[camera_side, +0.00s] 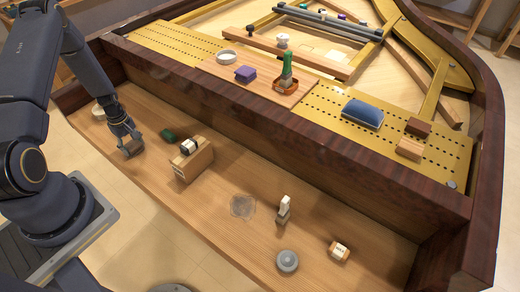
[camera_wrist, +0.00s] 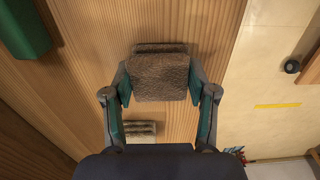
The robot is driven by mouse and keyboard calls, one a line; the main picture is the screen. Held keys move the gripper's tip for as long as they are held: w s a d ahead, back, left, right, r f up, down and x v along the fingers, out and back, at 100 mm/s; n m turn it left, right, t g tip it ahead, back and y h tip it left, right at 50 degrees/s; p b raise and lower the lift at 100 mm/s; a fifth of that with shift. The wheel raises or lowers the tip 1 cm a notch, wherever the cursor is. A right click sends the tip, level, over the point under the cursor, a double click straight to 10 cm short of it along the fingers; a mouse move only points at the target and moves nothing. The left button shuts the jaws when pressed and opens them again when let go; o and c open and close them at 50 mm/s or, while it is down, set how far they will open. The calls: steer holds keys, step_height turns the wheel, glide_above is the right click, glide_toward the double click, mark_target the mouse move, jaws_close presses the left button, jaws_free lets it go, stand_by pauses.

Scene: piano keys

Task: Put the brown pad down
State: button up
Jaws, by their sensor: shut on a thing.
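My gripper (camera_side: 131,143) is low over the near wooden shelf at the left in the side view. In the wrist view, its two fingers (camera_wrist: 160,88) are closed on opposite sides of the brown pad (camera_wrist: 160,76), a rough, fuzzy block. The pad also shows small and partly hidden at the fingertips in the side view (camera_side: 133,149). It is at or just above the wood; I cannot tell whether it touches.
A green block (camera_side: 168,134) lies right of my gripper, also in the wrist view (camera_wrist: 22,26). A round pale item (camera_side: 98,111) lies behind. The shelf (camera_side: 115,180) has bare wood and a front edge close to my gripper.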

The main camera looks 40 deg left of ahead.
steer(key=o, duration=1)
steer(key=shift+f, duration=0.1)
steer(key=shift+o, duration=0.2)
step_height(320, 180, up, 12)
step_height(320, 180, up, 9)
steer(key=m, duration=0.3)
glide_above(132, 145)
steer(key=w+d, duration=0.4)
steer(key=d, duration=0.1)
steer(key=w+d+r+m+t, duration=0.2)
steer(key=d+r+m, duration=0.2)
steer(key=d+r, duration=0.55)
steer(key=s+d+r+m+t, duration=0.3)
steer(key=s+d+r+m, duration=0.8)
steer(key=d, duration=0.5)
step_height(132, 145, up, 2)
steer(key=shift+s+d+r+t, duration=0.2)
steer(key=shift+s+t, duration=0.1)
steer(key=shift+s, duration=0.65)
